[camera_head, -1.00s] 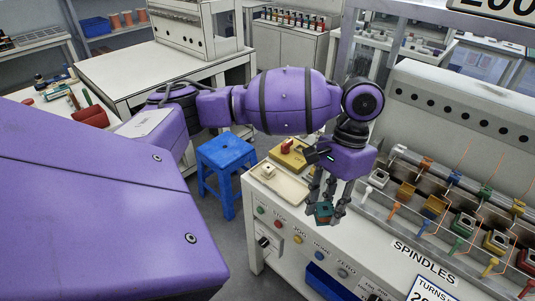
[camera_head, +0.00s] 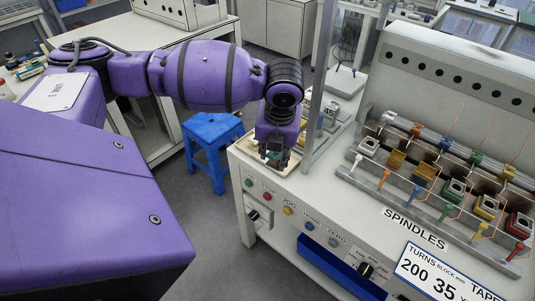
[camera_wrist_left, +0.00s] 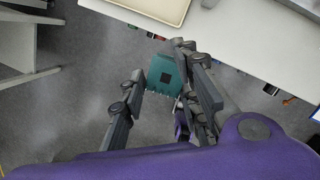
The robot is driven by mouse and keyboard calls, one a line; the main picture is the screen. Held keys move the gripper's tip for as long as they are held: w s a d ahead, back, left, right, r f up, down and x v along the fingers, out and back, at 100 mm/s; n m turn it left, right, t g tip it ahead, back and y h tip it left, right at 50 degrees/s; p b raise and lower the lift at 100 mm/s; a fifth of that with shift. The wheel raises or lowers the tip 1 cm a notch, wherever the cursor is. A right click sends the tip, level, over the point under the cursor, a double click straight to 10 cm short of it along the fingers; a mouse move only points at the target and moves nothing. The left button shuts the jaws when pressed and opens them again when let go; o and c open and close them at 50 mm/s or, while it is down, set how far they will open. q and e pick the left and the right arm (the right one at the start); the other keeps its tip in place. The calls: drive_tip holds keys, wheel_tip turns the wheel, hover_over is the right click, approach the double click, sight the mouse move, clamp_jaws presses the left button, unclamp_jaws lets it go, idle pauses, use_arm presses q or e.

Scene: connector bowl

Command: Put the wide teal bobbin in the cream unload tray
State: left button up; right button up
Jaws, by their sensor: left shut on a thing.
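My left gripper (camera_head: 274,154) is shut on the wide teal bobbin (camera_wrist_left: 165,76), which sits between the fingertips in the left wrist view. In the head view the bobbin (camera_head: 272,157) shows small and dark below my purple wrist. The cream unload tray (camera_wrist_left: 158,6) shows at the top edge of the wrist view, apart from the bobbin. In the head view the tray (camera_head: 292,164) lies on the machine's left end, mostly hidden by my gripper and wrist. My right gripper is not in view.
A row of spindles with coloured bobbins (camera_head: 455,190) runs along the machine to the right. A clear upright post (camera_head: 320,90) stands close to the right of my wrist. A blue stool (camera_head: 210,135) stands on the floor at left. Buttons line the machine's front.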

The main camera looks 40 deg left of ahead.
use_arm(q)
drive_tip(key=shift+w+a+m, duration=0.1)
drive_tip(key=shift+a+m, duration=0.1)
drive_tip(key=shift+m, duration=0.1)
drive_tip(key=shift+w+a+f, duration=0.15)
drive_tip(key=shift+w+f, duration=0.05)
drive_tip(key=shift+w, duration=0.05)
drive_tip(key=w+a+f, duration=0.2)
drive_tip(key=w+f, duration=0.1)
drive_tip(key=w+a+f, duration=0.3)
drive_tip(key=w, duration=0.1)
drive_tip(key=w+a+f+b, duration=0.1)
drive_tip(key=w+a+f, duration=0.1)
drive_tip(key=w+f, duration=0.1)
drive_tip(key=shift+w+a, duration=0.15)
drive_tip(key=shift+a, duration=0.1)
drive_tip(key=shift+w+a+f, duration=0.2)
drive_tip(key=shift+w+f, duration=0.05)
drive_tip(key=shift+f, duration=1.55)
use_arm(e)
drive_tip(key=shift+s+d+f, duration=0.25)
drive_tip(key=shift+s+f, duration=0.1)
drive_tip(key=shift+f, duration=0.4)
use_arm(q)
drive_tip(key=shift+f, duration=0.1)
